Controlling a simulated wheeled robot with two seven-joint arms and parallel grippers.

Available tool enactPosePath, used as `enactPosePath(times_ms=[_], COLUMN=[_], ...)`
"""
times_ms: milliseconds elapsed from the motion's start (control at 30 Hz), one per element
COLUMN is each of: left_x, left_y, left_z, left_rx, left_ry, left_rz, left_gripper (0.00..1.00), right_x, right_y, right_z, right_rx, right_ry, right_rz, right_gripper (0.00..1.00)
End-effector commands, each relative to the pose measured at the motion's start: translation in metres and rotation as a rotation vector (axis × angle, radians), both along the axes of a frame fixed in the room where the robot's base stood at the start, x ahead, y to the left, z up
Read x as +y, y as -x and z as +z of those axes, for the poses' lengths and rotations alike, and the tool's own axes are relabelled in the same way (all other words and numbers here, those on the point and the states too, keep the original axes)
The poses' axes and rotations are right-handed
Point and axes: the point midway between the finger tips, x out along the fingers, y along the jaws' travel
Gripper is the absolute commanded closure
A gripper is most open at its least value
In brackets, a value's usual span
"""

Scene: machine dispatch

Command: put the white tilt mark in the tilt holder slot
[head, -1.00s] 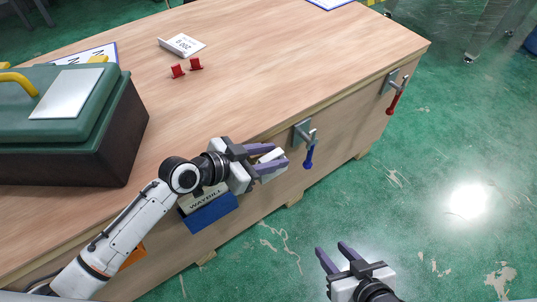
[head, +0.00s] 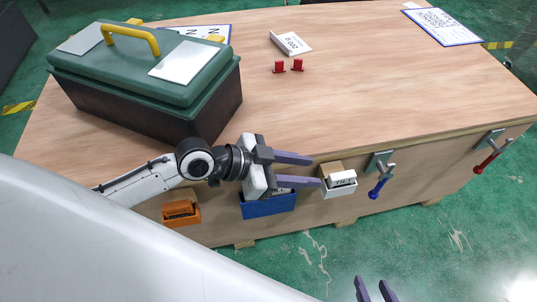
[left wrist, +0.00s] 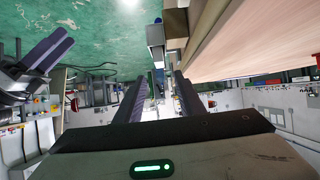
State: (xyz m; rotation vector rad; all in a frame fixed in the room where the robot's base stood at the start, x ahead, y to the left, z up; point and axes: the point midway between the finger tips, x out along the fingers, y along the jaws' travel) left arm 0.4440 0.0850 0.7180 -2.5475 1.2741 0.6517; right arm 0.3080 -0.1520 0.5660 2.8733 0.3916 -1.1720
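The white tilt mark (head: 342,178), with dark print, sits in a small white holder (head: 340,191) on the front face of the workbench, right of the blue holder. It leans slightly; how deep it sits I cannot tell. My left gripper (head: 316,171) is open, its purple fingers pointing right, with the tips just left of the mark and nothing visible between them. In the left wrist view the two fingers (left wrist: 160,85) also stand apart. My right gripper (head: 374,285) is at the bottom edge of the head view, fingers apart and empty, mostly cut off.
A blue holder (head: 268,206) and an orange one (head: 181,213) hang on the bench front. A blue-handled clamp (head: 379,179) is close right, a red-handled one (head: 487,155) further right. A green toolbox (head: 150,75) and two red pieces (head: 288,66) stand on top.

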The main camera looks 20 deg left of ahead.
Motion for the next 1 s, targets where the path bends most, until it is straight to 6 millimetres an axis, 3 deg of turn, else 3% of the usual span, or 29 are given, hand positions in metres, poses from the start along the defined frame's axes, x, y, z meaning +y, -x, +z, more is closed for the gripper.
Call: enactPosePath(times_ms=[133, 233, 400, 500, 667, 1000], left_x=[-0.004, 0.005, 0.036, 0.053, 0.066, 0.067], left_y=[0.021, 0.044, 0.094, 0.12, 0.139, 0.139], left_z=[-0.037, -0.071, -0.123, -0.142, -0.154, -0.148], left_rx=[0.062, 0.12, 0.216, 0.254, 0.276, 0.276], left_ry=[0.028, 0.033, -0.008, -0.047, -0.079, -0.084], left_rz=[0.123, 0.273, 0.519, 0.615, 0.675, 0.675], left_gripper=[0.65, 0.65, 0.65, 0.65, 0.65, 0.65], right_x=[0.0, 0.0, 0.001, 0.001, 0.001, 0.0], right_y=[0.0, 0.0, 0.001, 0.002, 0.004, 0.006], right_z=[-0.001, -0.001, -0.001, -0.001, -0.002, 0.004], right_rx=[0.001, 0.001, 0.002, 0.004, 0.009, 0.013], right_ry=[0.0, -0.001, -0.001, -0.001, -0.002, -0.001], right_rz=[-0.001, 0.0, 0.0, 0.0, 0.0, 0.0], right_gripper=[0.62, 0.62, 0.62, 0.62, 0.62, 0.62])
